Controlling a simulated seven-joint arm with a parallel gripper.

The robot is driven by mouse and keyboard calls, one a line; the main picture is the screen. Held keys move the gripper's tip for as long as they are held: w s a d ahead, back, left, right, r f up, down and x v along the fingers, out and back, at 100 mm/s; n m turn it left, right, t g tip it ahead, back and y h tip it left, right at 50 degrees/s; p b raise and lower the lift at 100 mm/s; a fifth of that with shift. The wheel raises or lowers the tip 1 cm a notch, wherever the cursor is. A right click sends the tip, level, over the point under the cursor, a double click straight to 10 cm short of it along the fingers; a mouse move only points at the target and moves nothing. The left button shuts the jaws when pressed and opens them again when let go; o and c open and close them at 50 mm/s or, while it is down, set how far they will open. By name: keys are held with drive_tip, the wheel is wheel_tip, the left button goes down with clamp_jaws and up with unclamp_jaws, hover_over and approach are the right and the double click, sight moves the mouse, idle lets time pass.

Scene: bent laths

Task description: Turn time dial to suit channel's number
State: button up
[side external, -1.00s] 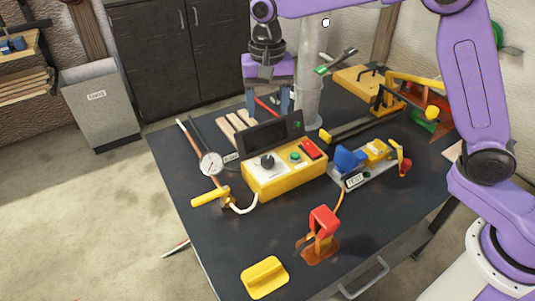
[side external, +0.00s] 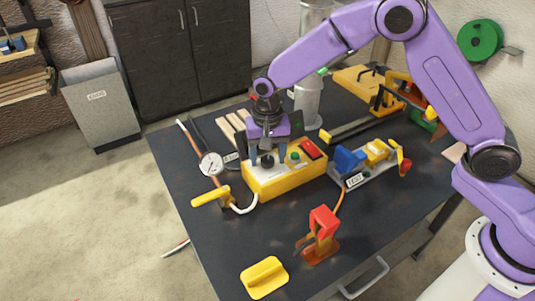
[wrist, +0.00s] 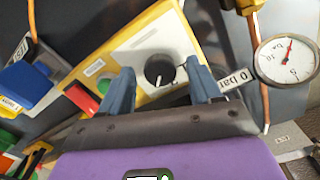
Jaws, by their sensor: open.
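A yellow control box (side external: 284,180) stands on the dark bench. Its black dial (side external: 267,160) sits on a pale plate, and the dial also shows in the wrist view (wrist: 160,70). A white mark shows at the dial's edge. My gripper (side external: 266,152) is over the dial, pointing down. In the wrist view my gripper's blue fingers (wrist: 158,80) are open, one on each side of the dial and apart from it. A green button (side external: 293,157) and a red switch (side external: 311,149) are on the same box. The box's dark display is mostly hidden behind my gripper, and no channel number is readable.
A round gauge (side external: 211,164) with a copper pipe and yellow lever (side external: 211,197) is left of the box. A blue and yellow clamp fixture (side external: 365,160) is to the right. A red-topped clamp (side external: 322,222) and yellow block (side external: 265,277) are in front.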

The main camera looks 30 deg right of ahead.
drive_tip(key=c, duration=1)
drive_tip(key=shift+c, duration=0.2)
drive_tip(key=shift+n, duration=0.4)
drive_tip(key=n, duration=0.3)
drive_tip(key=shift+n, duration=0.4)
drive_tip(key=n, duration=0.8)
drive_tip(key=shift+n, duration=0.4)
drive_tip(key=n, duration=0.4)
drive_tip(key=shift+n, duration=0.4)
